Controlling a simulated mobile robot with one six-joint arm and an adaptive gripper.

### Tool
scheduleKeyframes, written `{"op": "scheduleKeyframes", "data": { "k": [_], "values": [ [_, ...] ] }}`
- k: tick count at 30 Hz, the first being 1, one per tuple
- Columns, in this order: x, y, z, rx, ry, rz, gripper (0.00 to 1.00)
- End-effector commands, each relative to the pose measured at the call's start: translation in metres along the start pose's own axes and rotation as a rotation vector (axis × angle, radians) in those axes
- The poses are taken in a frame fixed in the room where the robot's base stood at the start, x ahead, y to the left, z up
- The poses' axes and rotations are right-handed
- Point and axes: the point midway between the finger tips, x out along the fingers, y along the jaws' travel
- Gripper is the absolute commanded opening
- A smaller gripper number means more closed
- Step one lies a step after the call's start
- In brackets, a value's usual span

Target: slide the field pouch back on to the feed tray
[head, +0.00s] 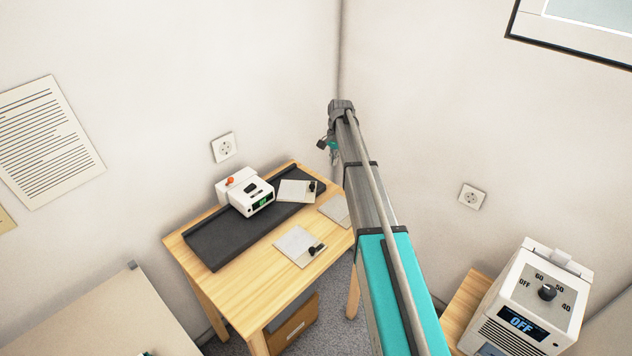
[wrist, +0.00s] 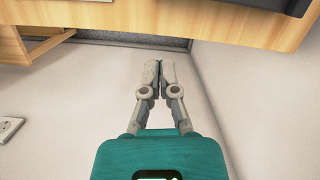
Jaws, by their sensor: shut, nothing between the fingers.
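The feed tray (head: 215,248) appears to be the long dark tray on the wooden table in the head view. A second pale pouch (head: 296,243), also with a dark piece, lies on bare wood in front of the tray. A third pale flat piece (head: 334,210) lies at the table's right edge, partly behind my arm. I cannot tell which is the field pouch. My gripper (wrist: 159,66) is shut and empty, clear of the pouches, near the wall corner.
The white machine (head: 245,191) with an orange knob and green display stands on the tray. The table (head: 255,290) has bare wood at its front. A white device (head: 532,300) reading OFF stands at right. Walls with sockets (head: 224,147) close in behind my gripper.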

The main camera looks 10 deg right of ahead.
Motion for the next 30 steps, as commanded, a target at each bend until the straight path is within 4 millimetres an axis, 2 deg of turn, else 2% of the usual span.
{"op": "scheduleKeyframes", "data": {
  "k": [8, 14, 20, 30],
  "values": [
    [0.0, 0.001, 0.001, -0.001, 0.001, 0.0, 0.0],
    [0.002, 0.001, 0.011, -0.002, 0.001, 0.0, 0.0],
    [0.005, 0.002, 0.032, -0.002, 0.001, 0.0, 0.0],
    [0.014, 0.003, 0.083, -0.003, 0.001, 0.0, 0.0]
  ]
}}
